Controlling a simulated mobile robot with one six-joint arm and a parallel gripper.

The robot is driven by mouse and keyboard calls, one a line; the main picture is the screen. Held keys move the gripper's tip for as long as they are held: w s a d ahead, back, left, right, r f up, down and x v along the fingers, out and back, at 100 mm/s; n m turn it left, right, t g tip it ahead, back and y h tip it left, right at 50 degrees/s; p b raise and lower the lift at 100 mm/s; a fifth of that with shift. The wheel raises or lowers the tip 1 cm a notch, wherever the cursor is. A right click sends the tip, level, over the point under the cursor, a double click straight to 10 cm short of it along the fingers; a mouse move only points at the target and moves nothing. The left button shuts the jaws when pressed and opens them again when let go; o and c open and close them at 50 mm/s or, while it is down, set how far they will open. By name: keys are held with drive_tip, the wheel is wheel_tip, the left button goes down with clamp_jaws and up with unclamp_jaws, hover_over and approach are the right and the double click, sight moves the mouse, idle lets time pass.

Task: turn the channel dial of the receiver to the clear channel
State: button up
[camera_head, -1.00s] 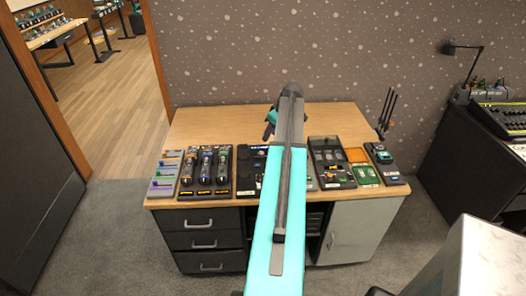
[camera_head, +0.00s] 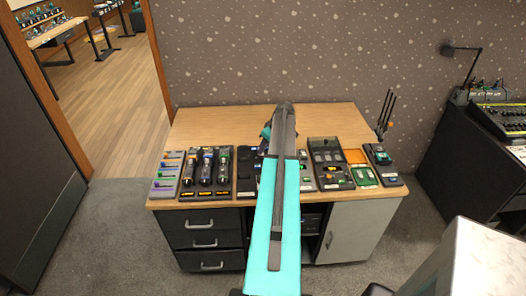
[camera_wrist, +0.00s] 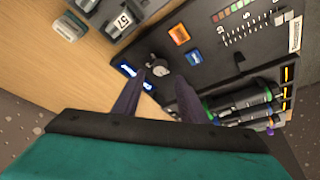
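The receiver appears to be the dark panel (camera_wrist: 205,62) in the wrist view. It has a round grey dial (camera_wrist: 160,69), lit blue displays (camera_wrist: 128,70), and orange and blue squares. My gripper (camera_wrist: 162,78) is open, its two dark fingers spread, with the dial showing between and just beyond the tips. I cannot tell whether a finger touches the dial, and the channel reading is too small to read. In the head view, my arm hides most of this dark unit (camera_head: 246,168), and its dial cannot be made out.
In the head view, a tray of microphones (camera_head: 207,184) stands just left of the unit. A fader board (camera_head: 166,175) lies farther left, and dark boxes and a green-orange tray (camera_head: 364,179) stand right. The desk's back (camera_head: 215,120) is clear.

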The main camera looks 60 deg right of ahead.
sight(263, 154)
drive_tip(key=shift+p+x, duration=0.75)
drive_tip(key=shift+x, duration=1.75)
clamp_jaws()
